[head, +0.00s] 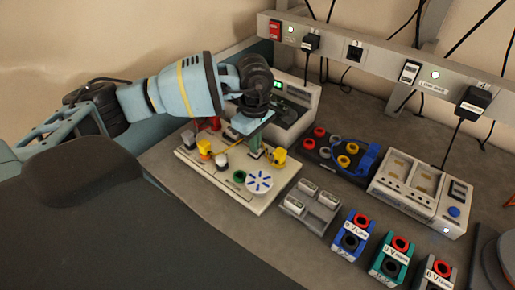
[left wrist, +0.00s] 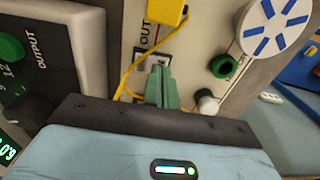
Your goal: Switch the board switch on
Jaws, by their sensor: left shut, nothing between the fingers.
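The cream circuit board (head: 218,187) lies on the grey bench at centre left, with coloured plugs and wires on it. In the left wrist view, a small black-framed switch (left wrist: 142,58) sits on the board (left wrist: 205,25) beside the printed "OUT". My left gripper (head: 255,153) points down over the board's far right part. In the left wrist view its green fingers (left wrist: 161,74) are shut, empty, with the tips at the switch, partly covering it. I cannot tell whether they touch it or which way it is set. My right gripper is not in view.
A white disc with blue marks (head: 259,182) and a yellow plug (head: 279,156) sit close to the gripper. A power supply (head: 290,100) stands behind. Jack blocks (head: 352,232), a grey holder (head: 309,212) and a white module (head: 420,190) stand to the right. A socket rail (head: 380,62) runs behind.

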